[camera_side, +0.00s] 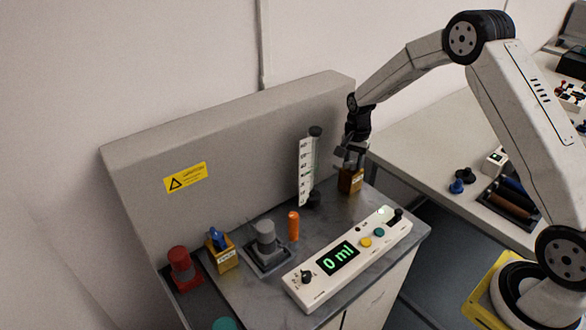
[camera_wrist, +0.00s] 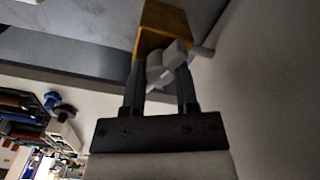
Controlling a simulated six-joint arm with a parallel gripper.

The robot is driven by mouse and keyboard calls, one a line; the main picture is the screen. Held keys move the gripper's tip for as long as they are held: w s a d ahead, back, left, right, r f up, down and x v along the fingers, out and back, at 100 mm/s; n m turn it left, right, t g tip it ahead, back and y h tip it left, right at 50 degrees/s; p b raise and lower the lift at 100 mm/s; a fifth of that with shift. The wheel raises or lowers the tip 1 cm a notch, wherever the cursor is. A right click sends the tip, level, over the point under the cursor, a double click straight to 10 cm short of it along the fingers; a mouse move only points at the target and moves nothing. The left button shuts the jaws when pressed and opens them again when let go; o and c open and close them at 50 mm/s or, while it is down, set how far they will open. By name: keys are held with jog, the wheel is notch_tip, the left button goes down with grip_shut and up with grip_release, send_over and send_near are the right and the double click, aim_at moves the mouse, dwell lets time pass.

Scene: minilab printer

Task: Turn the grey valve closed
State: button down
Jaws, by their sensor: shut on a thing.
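The grey valve (camera_wrist: 174,53) has a pale grey handle on an orange-brown block, seen in the wrist view. My gripper (camera_wrist: 160,72) has its two dark fingers on either side of the handle and is shut on it. In the side view my gripper (camera_side: 349,158) points down onto the valve's orange-brown block (camera_side: 350,181) at the far right of the bench top. The handle itself is mostly hidden there by the fingers.
A clear graduated cylinder (camera_side: 307,170) stands just left of my gripper. A control panel (camera_side: 345,262) reading "0 ml" lies in front. A blue-handled valve (camera_side: 222,256), a red knob (camera_side: 181,268), a grey knob (camera_side: 265,240) and an orange cylinder (camera_side: 293,226) stand further left.

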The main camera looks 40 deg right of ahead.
aim_at(353, 161)
jog(key=shift+n, duration=2.1)
jog(key=shift+c, duration=1.8)
grip_release()
jog(key=shift+r, duration=3.95)
